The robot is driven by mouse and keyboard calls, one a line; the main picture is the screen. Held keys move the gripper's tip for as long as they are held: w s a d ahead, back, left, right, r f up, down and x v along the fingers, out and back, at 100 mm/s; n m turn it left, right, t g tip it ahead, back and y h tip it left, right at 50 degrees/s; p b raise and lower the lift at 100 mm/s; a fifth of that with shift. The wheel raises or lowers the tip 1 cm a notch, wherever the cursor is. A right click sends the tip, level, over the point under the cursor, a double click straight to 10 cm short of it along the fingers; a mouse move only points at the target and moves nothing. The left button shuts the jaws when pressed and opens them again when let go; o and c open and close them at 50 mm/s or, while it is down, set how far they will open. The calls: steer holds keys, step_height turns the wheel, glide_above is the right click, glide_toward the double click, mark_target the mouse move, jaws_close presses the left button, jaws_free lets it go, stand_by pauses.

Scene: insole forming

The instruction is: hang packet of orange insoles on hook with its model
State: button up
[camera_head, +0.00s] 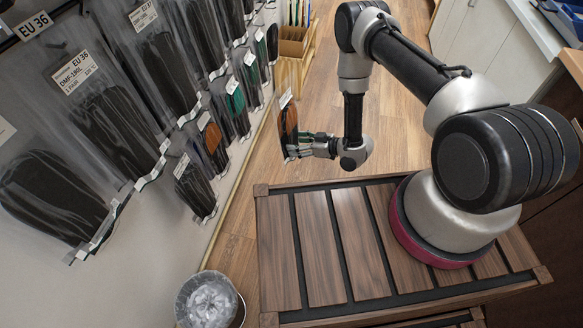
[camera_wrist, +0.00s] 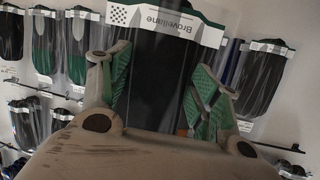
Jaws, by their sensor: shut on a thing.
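My gripper (camera_head: 298,147) is shut on the packet of orange insoles (camera_head: 289,122) and holds it upright over the floor, to the right of the display wall. The packet shows an orange-brown and dark insole with a white label on top. In the wrist view the held packet (camera_wrist: 158,85) fills the space between the green-padded fingers. There it looks dark, with a white header reading "Brovellane" upside down. On the wall, a hanging packet with an orange insole (camera_head: 210,135) shows in the head view, below a small white label. Its hook is hidden.
The wall bears rows of hanging packets with dark insoles (camera_head: 115,125) and green ones (camera_head: 235,98). In the wrist view, hooks (camera_wrist: 290,147) stick out beside the held packet. A metal bin (camera_head: 210,300) stands below, and a wooden rack (camera_head: 295,45) stands behind.

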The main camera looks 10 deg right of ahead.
steer(key=s+a+f+g, duration=0.1)
steer(key=s, duration=0.1)
steer(key=s+a+f+n, duration=0.1)
steer(key=s+f, duration=0.1)
steer(key=s+a+f+n+g+y, duration=0.1)
steer(key=s, duration=0.1)
steer(key=shift+s+f+g, duration=0.1)
steer(key=shift+f+g, duration=0.2)
steer(key=shift+f, duration=0.05)
steer(key=w+a, duration=0.2)
steer(key=a, duration=0.5)
steer(key=shift+a+f+n, duration=0.15)
steer(key=shift+a+n, duration=0.15)
steer(key=shift+a, duration=0.1)
